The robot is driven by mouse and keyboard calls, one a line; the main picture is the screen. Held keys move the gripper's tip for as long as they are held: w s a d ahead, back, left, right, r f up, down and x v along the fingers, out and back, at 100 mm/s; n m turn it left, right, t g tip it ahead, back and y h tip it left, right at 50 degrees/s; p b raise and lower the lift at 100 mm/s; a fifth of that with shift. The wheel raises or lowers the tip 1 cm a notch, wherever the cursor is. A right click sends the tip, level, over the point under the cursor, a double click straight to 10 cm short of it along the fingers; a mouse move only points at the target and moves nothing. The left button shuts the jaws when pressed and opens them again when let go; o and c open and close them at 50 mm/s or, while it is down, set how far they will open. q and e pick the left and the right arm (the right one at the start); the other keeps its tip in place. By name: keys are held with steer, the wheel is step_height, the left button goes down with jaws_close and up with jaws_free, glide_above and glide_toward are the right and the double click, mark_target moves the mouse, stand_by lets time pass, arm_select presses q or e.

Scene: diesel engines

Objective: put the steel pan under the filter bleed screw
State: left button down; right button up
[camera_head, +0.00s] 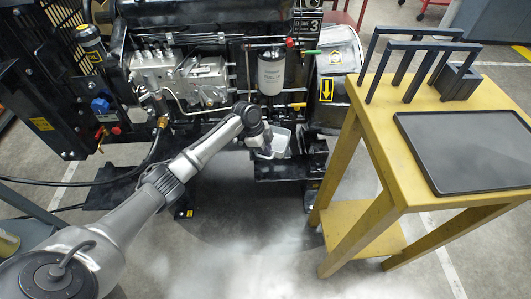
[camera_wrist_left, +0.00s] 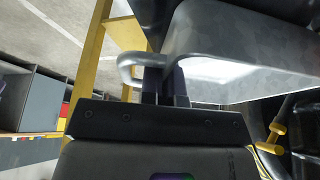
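The steel pan (camera_head: 281,141) is a small grey metal tray with a looped handle, in the middle of the head view. It is below and slightly right of the white filter canister (camera_head: 271,74). My left gripper (camera_head: 264,152) is at the pan's near left side. In the left wrist view, the fingers of my left gripper (camera_wrist_left: 165,85) are shut on the pan's pale handle, and the pan's galvanised side (camera_wrist_left: 245,45) fills the upper right. I cannot surely pick out the bleed screw. Whether the pan touches the dark support below is unclear. My right gripper is not in view.
The diesel engine (camera_head: 180,78) rises behind and left of the pan. A dark cylinder (camera_head: 338,80) stands to its right. A yellow table (camera_head: 385,140) at right holds a black mat (camera_head: 465,150) and dark frames. A dark hose runs along the left floor.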

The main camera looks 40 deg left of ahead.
arm_select(q)
steer(key=shift+f, duration=0.15)
steer(key=c, duration=1.4)
jaws_free()
steer(key=shift+o, duration=0.2)
